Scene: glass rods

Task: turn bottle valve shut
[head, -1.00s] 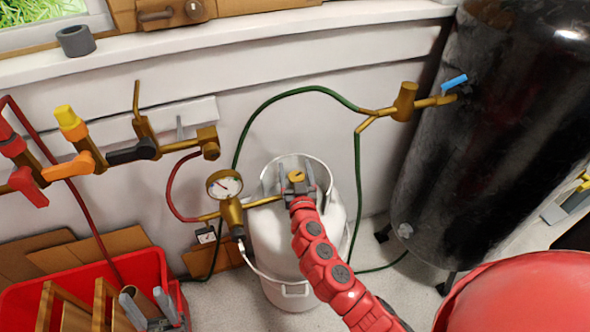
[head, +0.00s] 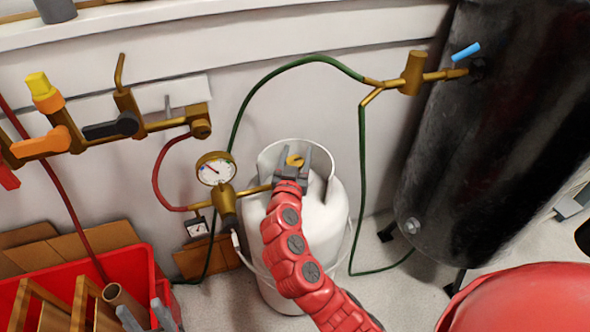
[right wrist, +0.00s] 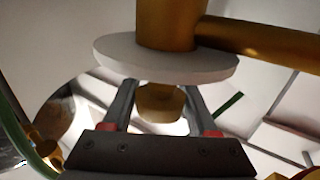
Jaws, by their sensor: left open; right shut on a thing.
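The white gas bottle (head: 325,215) stands on the floor against the wall, with a raised collar around its top. Its brass valve (head: 295,160) is at the top, inside the collar. My right gripper (head: 293,165) reaches down to it and is shut on the brass valve knob, which shows between the two fingers in the right wrist view (right wrist: 160,102). The valve's underside and stem are partly hidden by the gripper. A brass regulator with a round gauge (head: 215,168) joins the valve from the left. My left gripper (head: 140,305) is open at the lower left, over the red crate.
The red crate (head: 140,265) holds wooden pieces. A brass manifold (head: 155,125) with coloured handles is on the left wall. A green hose (head: 300,63) runs to a brass fitting with a blue lever (head: 466,51) by the black tank (head: 500,140).

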